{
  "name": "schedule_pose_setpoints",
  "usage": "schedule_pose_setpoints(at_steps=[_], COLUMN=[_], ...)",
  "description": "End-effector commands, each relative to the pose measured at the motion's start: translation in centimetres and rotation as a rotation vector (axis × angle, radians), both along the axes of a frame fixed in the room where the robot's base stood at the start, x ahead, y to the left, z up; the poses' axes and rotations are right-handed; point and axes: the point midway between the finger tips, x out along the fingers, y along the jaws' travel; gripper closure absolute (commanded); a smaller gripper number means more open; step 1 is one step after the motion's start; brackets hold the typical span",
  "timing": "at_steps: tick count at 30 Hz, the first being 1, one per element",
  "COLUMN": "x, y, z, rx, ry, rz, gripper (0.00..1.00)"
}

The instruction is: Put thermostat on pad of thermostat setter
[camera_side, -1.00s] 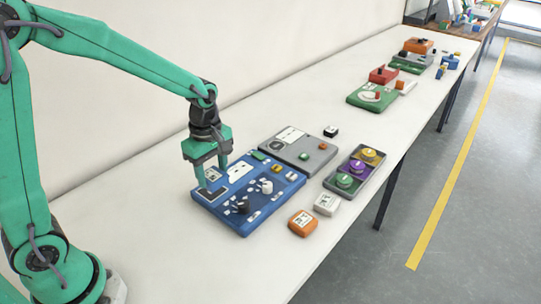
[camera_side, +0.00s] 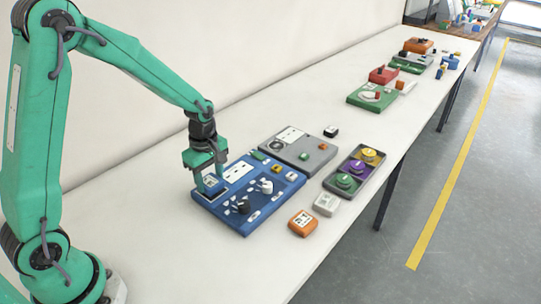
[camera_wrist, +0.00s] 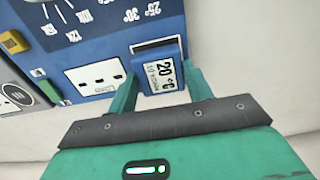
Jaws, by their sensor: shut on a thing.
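The thermostat (camera_wrist: 163,74) is a small blue block with a white label reading 20°C. It also shows in the side view (camera_side: 213,184). My gripper (camera_wrist: 160,84) is shut on it, one finger on each side. The thermostat setter is a blue board (camera_side: 245,228) with two knobs and white markings. The thermostat is over the pad (camera_wrist: 152,46) at the board's near-left corner, and only the pad's dark edge shows past it. It looks low and roughly lined up with the pad; I cannot tell whether it touches.
A white socket plate (camera_wrist: 94,77) lies beside the pad on the board. A grey device (camera_side: 310,160) adjoins the board. A tray of colored knobs (camera_side: 374,178), an orange block (camera_side: 302,223) and a white block (camera_side: 326,204) stand to the right. The table (camera_side: 130,215) is bare nearby.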

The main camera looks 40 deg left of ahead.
Motion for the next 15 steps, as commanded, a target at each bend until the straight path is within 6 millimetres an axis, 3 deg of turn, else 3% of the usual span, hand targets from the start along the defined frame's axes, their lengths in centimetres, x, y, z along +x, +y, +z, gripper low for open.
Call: schedule_pose_setpoints(at_steps=[15], x=[0.02], y=[-0.01], z=[-1.07], rx=[0.0], ry=[-0.001], rz=[0.0], gripper=[0.74])
